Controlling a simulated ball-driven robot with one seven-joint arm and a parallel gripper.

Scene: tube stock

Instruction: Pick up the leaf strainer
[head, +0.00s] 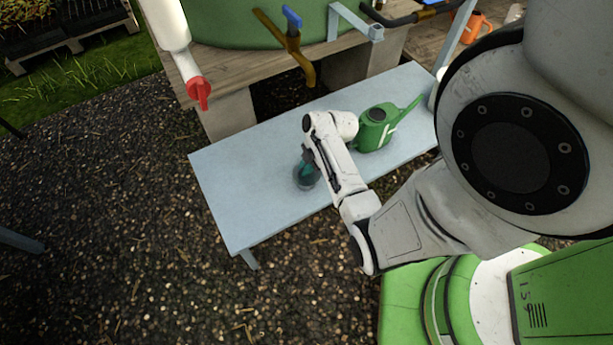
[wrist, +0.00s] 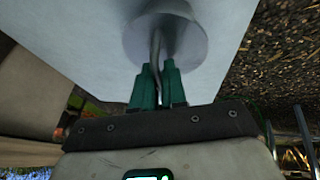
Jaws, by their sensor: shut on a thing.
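The leaf strainer (head: 305,183) is a small round grey piece at the bench's near side, partly hidden by my gripper (head: 309,161). In the wrist view the strainer (wrist: 182,36) is a grey disc or bowl with a thin dark curved handle. The green fingers of my gripper (wrist: 157,88) are shut on that handle, with the bowl beyond the fingertips. I cannot tell whether the strainer touches the bench or hangs just above it.
The pale blue bench (head: 235,190) is mostly bare at left. A green watering can (head: 374,128) stands right of my arm. Dark gravel surrounds the bench.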

